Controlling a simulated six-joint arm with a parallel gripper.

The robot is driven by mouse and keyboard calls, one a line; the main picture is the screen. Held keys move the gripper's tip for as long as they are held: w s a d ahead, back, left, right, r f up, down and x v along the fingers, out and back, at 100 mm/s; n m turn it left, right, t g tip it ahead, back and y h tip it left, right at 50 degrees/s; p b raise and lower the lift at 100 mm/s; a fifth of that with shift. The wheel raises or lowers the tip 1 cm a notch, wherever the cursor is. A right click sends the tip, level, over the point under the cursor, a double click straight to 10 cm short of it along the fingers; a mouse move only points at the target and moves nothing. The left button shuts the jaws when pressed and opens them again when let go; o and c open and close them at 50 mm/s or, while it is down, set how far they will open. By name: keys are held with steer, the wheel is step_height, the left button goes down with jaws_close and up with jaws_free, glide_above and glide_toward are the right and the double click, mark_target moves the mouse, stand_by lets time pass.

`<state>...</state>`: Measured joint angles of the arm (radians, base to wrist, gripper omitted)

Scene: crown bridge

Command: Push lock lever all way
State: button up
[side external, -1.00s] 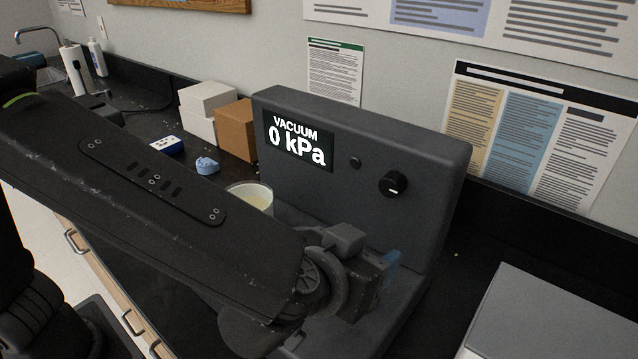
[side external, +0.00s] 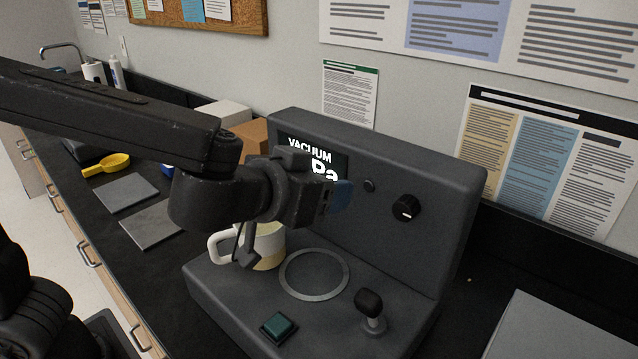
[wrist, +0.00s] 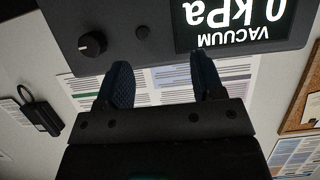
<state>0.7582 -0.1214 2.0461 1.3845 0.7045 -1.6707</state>
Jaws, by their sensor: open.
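The lever (side external: 370,304) has a black knob on a short metal stem and stands on the front right of the grey vacuum unit's base (side external: 225,297). My gripper (side external: 341,197) is raised in front of the unit's upright panel, above and behind the lever, not touching it. In the wrist view my gripper (wrist: 163,80) has its two dark blue fingers spread with nothing between them. The wrist view shows the panel's display (wrist: 235,18) upside down, and the lever is out of that view. In the side view the display reads VACUUM, with part hidden by my wrist.
A metal ring (side external: 314,274) and a green button (side external: 279,326) are on the base. A black dial (side external: 406,208) is on the panel. A grey box (side external: 560,335) is at the lower right.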

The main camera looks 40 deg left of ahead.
mark_target(371, 314)
steer(key=shift+c, duration=0.4)
